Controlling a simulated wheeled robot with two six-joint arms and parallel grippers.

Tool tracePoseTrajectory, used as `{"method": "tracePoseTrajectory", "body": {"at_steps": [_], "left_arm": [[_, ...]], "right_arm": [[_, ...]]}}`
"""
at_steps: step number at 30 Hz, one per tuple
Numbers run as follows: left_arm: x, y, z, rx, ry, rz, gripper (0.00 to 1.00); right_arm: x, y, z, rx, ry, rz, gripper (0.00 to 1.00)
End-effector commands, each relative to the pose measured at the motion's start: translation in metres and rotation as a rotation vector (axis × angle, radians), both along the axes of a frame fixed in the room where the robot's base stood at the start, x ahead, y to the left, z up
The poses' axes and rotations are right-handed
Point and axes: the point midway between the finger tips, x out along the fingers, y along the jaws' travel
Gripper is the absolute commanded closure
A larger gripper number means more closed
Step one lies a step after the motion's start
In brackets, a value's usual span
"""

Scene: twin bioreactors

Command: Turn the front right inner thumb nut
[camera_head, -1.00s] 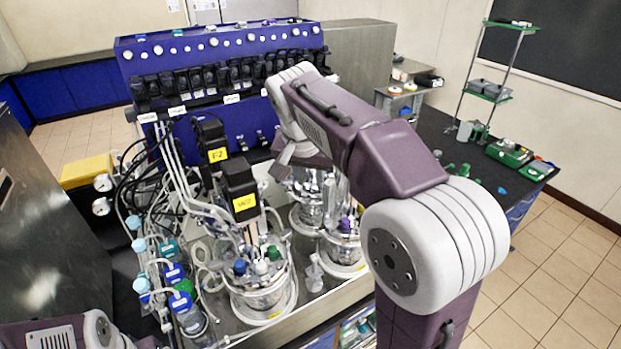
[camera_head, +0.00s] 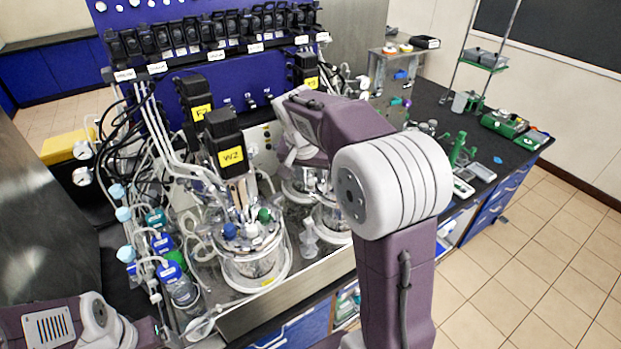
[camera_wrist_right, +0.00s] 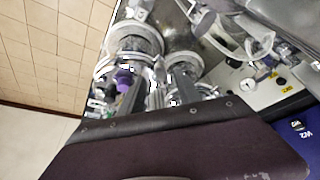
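The front glass vessel (camera_head: 257,269) stands in the head view with blue, white and green caps on its metal lid. A second vessel (camera_head: 334,222) stands behind it to the right, partly covered by my right arm. I cannot make out the front right inner thumb nut in either view. My right gripper (camera_wrist_right: 158,92) shows in the right wrist view, with two dark fingers apart and nothing seen between them. A purple cap (camera_wrist_right: 123,80) is beside its left finger in that view. In the head view my right arm hides most of this gripper. My left arm is at the lower left, its gripper out of view.
Motor blocks with yellow labels, such as the W2 motor (camera_head: 226,142), rise above the vessels. Tubes and blue-capped bottles (camera_head: 181,287) crowd the left. A blue cabinet (camera_head: 180,75) stands behind. The dark bench (camera_head: 440,118) to the right has some free room.

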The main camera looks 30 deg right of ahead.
Motion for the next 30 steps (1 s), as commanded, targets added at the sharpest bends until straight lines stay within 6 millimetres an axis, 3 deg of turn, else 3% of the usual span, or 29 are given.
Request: {"method": "tracePoseTrajectory", "body": {"at_steps": [6,14,15,19,30], "left_arm": [[0.000,0.000,0.008,0.000,0.000,0.000,0.16],[0.000,0.000,0.007,0.000,0.000,0.000,0.16],[0.000,0.000,0.007,0.000,0.000,0.000,0.16],[0.000,0.000,0.007,0.000,0.000,0.000,0.16],[0.000,0.000,0.006,0.000,0.000,0.000,0.16]], "right_arm": [[0.008,-0.007,-0.026,0.001,0.002,-0.001,0.60],[0.010,-0.008,-0.030,0.000,-0.002,-0.001,0.60],[0.010,-0.008,-0.030,0.000,-0.002,-0.001,0.63],[0.010,-0.008,-0.030,0.000,-0.002,-0.001,0.99],[0.010,-0.008,-0.031,-0.001,-0.001,-0.034,1.00]]}}
